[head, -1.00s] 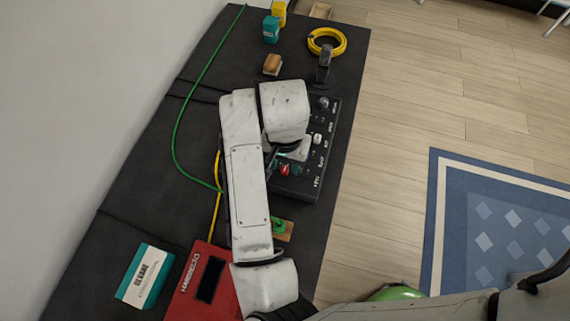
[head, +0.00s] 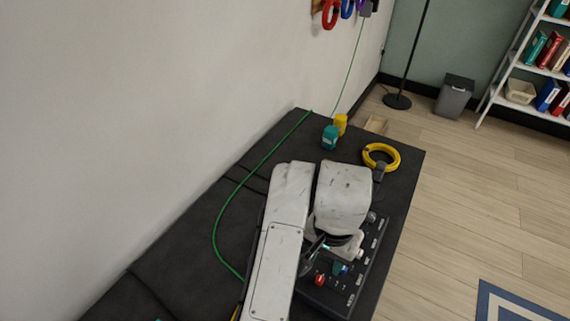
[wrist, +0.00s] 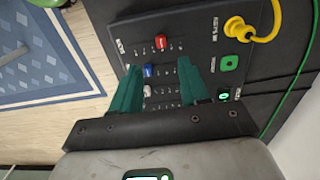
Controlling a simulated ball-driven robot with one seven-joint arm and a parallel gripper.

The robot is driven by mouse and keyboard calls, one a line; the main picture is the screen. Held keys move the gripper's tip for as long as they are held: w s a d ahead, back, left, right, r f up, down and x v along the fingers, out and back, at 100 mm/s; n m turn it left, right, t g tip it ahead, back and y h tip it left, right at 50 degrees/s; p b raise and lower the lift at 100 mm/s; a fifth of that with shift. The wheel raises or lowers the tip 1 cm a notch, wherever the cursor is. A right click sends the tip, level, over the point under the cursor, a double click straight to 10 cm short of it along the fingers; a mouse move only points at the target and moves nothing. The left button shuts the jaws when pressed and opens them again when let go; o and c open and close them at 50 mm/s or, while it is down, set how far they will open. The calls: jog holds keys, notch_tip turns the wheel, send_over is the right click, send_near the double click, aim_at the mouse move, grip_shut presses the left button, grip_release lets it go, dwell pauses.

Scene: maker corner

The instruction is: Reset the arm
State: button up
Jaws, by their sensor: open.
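My arm reaches over a dark bench (head: 190,260) in the head view, and its white links hide part of what lies beneath. In the head view, the panel (head: 330,299) is partly covered by my arm. Whether the fingers touch the panel I cannot tell.
A yellow cable coil (head: 381,157), a teal container (head: 330,137) and a yellow one (head: 341,123) stand toward the bench's far end. A green cable (head: 218,219) runs along its left side. A yellow plug (wrist: 238,29) sits on the panel.

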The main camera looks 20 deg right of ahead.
jog(key=d+r+n+t+h, duration=0.1)
jog(key=d+n+t+h, duration=0.3)
jog(key=d, duration=1.4)
jog(key=s+a+f+n+g+y, duration=0.1)
jog(key=s+a+f+n+y, duration=0.1)
jog(key=s+a+f, duration=0.3)
jog(key=s+a+f+n+g+y, duration=0.1)
jog(key=s+a+f+n, duration=0.3)
jog(key=s+f, duration=0.4)
jog(key=s+a+g, duration=0.1)
jog(key=s, duration=0.2)
jog(key=shift+s+f+y, duration=0.2)
jog(key=shift+f+y, duration=0.15)
jog(key=shift+y, duration=0.05)
